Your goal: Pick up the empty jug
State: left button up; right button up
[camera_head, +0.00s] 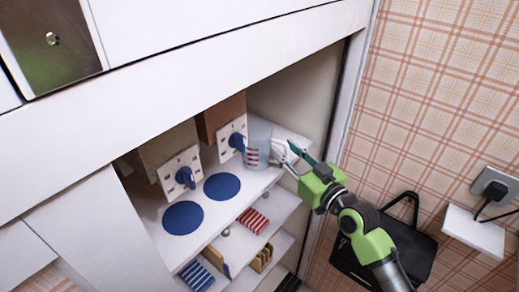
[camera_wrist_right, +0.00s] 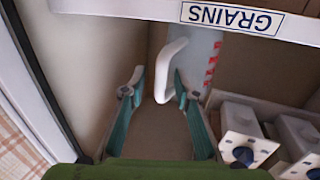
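The jug (camera_head: 257,148) is clear with red marks and a white handle, and it stands upright at the right end of the cabinet shelf. No contents show in it. In the right wrist view the jug (camera_wrist_right: 203,50) is at the top, partly hidden by a shelf edge, with its handle (camera_wrist_right: 168,70) facing me. My right gripper (camera_head: 291,152) is at the handle side of the jug. In the wrist view the gripper (camera_wrist_right: 160,93) is open, with one finger on each side of the handle's lower part; contact is not clear. My left gripper is not in view.
Two dispensers (camera_head: 181,172) (camera_head: 232,138) with blue knobs stand left of the jug, with blue round mats (camera_head: 183,217) (camera_head: 222,186) before them. A shelf edge labelled GRAINS (camera_wrist_right: 234,17) crosses the wrist view. The cabinet's side wall (camera_wrist_right: 90,50) is close. A black bag (camera_head: 410,250) is at right.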

grip_shut()
jog(key=shift+r, duration=0.1)
